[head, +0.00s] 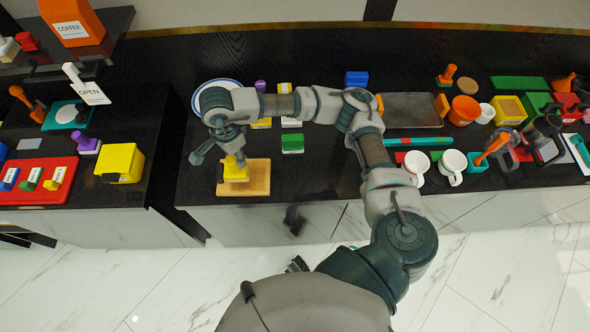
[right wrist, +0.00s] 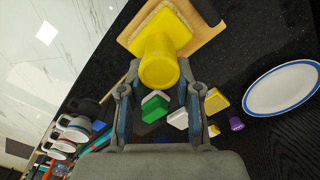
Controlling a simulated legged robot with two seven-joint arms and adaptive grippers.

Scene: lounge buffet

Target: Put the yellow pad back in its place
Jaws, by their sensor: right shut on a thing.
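The yellow pad (head: 236,174) is a square block with a round knob on top. It is at the wooden board (head: 262,188) near the front edge of the dark counter; whether it rests on the board or hangs just above it I cannot tell. My right gripper (head: 233,156) points down and is shut on the pad's knob. In the right wrist view the yellow pad (right wrist: 160,32) shows its knob between my fingers, with the wooden board (right wrist: 205,28) beyond it. My left gripper is not in view.
A blue-rimmed plate (head: 199,92) lies behind my arm. A green block (head: 292,144) stands right of the board. Cups, including a white mug (head: 452,166), crowd the counter's right part. A red tray (head: 40,190) and a yellow box (head: 121,162) are on the left counter.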

